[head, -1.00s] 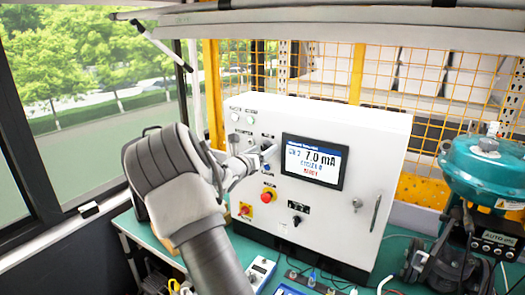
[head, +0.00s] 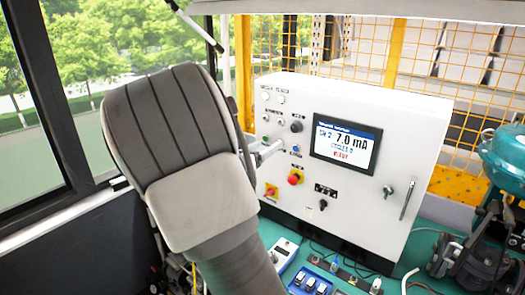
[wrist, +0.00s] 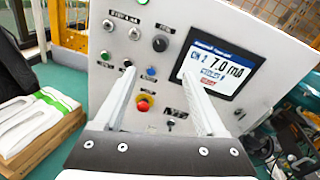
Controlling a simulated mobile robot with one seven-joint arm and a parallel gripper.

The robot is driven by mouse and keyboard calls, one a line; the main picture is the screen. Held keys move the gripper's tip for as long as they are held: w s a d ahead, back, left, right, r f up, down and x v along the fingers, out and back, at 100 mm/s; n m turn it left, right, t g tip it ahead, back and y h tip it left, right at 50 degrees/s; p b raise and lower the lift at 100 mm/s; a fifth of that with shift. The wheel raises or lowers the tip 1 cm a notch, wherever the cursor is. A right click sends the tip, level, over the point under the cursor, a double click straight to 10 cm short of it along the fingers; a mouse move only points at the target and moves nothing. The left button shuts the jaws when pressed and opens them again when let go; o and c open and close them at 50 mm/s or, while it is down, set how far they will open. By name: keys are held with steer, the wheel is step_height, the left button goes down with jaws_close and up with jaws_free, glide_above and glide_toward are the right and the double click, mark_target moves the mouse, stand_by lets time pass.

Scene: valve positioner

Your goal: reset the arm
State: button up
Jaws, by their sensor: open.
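The box's knobs, buttons and red emergency stop (head: 295,177) face me. In the wrist view the red button (wrist: 143,103) appears between the fingers; contact is not visible.
A teal valve actuator (head: 505,155) stands at the right on the green bench (head: 425,250). Small devices and cables lie in front of the box. A yellow mesh fence (head: 395,50) is behind, and a window frame (head: 50,130) is at left.

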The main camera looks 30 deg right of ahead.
steer(key=shift+s+a, duration=0.25)
steer(key=shift+a, duration=0.25)
steer(key=s+a+f+m+g+y, duration=0.2)
steer(key=s+m+g+y, duration=0.35)
steer(key=s+m, duration=0.85)
steer(key=s+a+m+t+y, duration=0.1)
steer(key=s+a+m+y, duration=0.4)
steer(key=a, duration=0.4)
steer(key=s+a+r+m+t+y, duration=0.1)
steer(key=s+a+m+t+y, duration=0.1)
steer(key=s+a+m+y, duration=0.3)
steer(key=s+a+m, duration=0.1)
steer(key=s+a, duration=0.3)
steer(key=a, duration=0.1)
steer(key=shift+s+a+m, duration=0.15)
steer(key=shift+a+m, duration=0.15)
steer(key=shift+m, duration=0.1)
steer(key=shift+r+t, duration=0.1)
steer(key=shift+t, duration=0.15)
